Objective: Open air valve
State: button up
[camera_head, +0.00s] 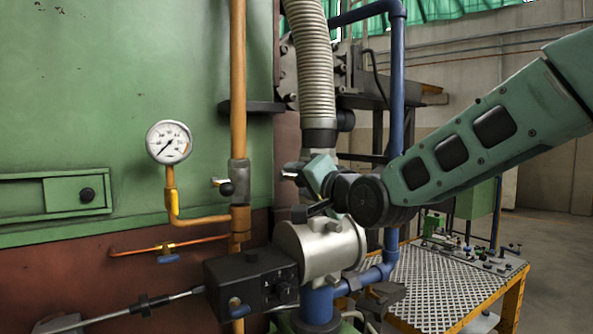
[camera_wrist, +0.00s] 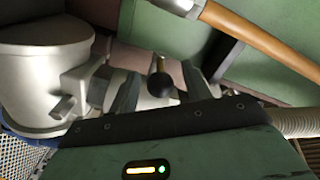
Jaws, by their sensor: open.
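No part is labelled as the air valve. A silver cylindrical housing (camera_head: 322,248) sits on the blue pipe (camera_head: 318,303) in the head view; it fills the left of the wrist view (camera_wrist: 45,85). A black ball knob (camera_wrist: 163,85) on a thin stem shows between my fingers in the wrist view. A lever with a black knob (camera_head: 226,188) sits by the orange pipe in the head view; I cannot tell whether they are the same. My gripper (camera_wrist: 160,88) is open, just above the housing; its fingertips are partly hidden in the head view.
The orange vertical pipe (camera_head: 238,85), a pressure gauge (camera_head: 169,142) and a black box (camera_head: 252,284) with a rod stand to the left. A ribbed hose (camera_head: 310,65) hangs close above my gripper. A perforated table (camera_head: 435,285) stands to the right.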

jog(key=shift+x, duration=0.9)
grip_shut()
jog(key=shift+f, duration=0.15)
jog(key=f+t+y+b, duration=0.1)
jog(key=t+b, duration=0.1)
jog(key=b, duration=0.7)
jog(key=w+f+t+y+b, duration=0.1)
jog(key=t+y+b, duration=0.1)
jog(key=b, duration=0.8)
jog(key=a+f+t+y+b, duration=0.1)
jog(key=f+t+b, duration=0.1)
jog(key=b, duration=0.8)
jog(key=shift+w+t+y, duration=0.2)
jog(key=shift+t+y, duration=0.2)
jog(key=shift+t, duration=0.1)
jog(key=shift+r+b, duration=0.1)
jog(key=shift+b, duration=0.35)
